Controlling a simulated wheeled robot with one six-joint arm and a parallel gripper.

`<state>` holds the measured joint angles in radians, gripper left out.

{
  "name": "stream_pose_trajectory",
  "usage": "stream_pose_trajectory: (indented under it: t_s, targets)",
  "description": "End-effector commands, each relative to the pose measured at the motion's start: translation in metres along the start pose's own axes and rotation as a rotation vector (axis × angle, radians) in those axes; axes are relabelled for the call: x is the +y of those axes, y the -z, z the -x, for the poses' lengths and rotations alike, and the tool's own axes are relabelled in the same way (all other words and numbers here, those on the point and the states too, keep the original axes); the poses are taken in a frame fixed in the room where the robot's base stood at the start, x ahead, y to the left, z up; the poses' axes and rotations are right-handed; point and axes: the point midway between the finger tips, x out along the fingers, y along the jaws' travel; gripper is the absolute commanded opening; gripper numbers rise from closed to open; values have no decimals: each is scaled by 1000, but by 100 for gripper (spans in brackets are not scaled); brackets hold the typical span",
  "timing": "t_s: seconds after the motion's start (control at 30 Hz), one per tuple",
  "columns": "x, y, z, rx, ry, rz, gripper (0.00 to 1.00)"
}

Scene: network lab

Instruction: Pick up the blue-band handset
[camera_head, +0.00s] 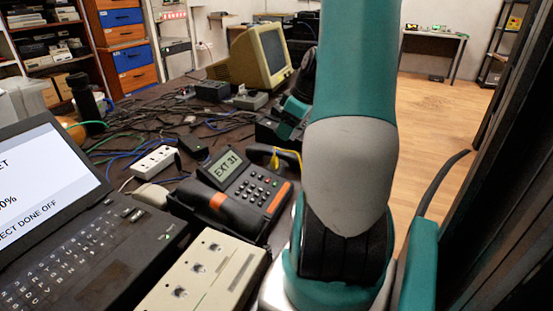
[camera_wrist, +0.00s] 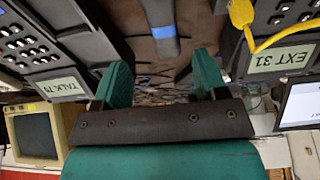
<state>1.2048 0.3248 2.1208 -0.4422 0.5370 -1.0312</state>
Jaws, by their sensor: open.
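In the wrist view, the blue-band handset (camera_wrist: 160,12) shows at the top middle as a dark grey bar with a blue band around it. It lies on the brown table top between two desk phones, partly cut off by the frame edge. My gripper (camera_wrist: 162,62) is open and empty, its two teal fingers spread. The handset appears beyond the fingertips, roughly in line with the gap and apart from them. In the head view I cannot make out the blue-band handset; my arm covers much of that part of the table.
One phone (camera_head: 245,178) reads EXT 31 and has an orange-band handset (camera_head: 220,209). The other phone (camera_wrist: 60,50) reads TALK 75. A yellow cord (camera_wrist: 275,42) loops by the EXT 31 display. A laptop (camera_head: 70,235), power strip (camera_head: 156,160), beige box (camera_head: 205,275) and cables crowd the table.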

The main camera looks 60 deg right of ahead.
Motion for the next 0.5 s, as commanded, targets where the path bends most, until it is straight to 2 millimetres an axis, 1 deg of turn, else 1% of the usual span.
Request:
stream_pose_trajectory:
  t_s: [0.03, 0.13, 0.2, 0.37, 0.47, 0.5]
  targets:
    - [-1, -1, -14, -1, 5, 0, 66]
    - [-1, -1, -31, -2, 4, 0, 66]
    - [0, 0, -38, -1, 2, 0, 66]
    - [-1, 0, -48, 0, 1, 0, 66]
    - [-3, -1, -60, -1, 2, 0, 66]
    - [-4, -1, -67, -2, 3, 0, 66]
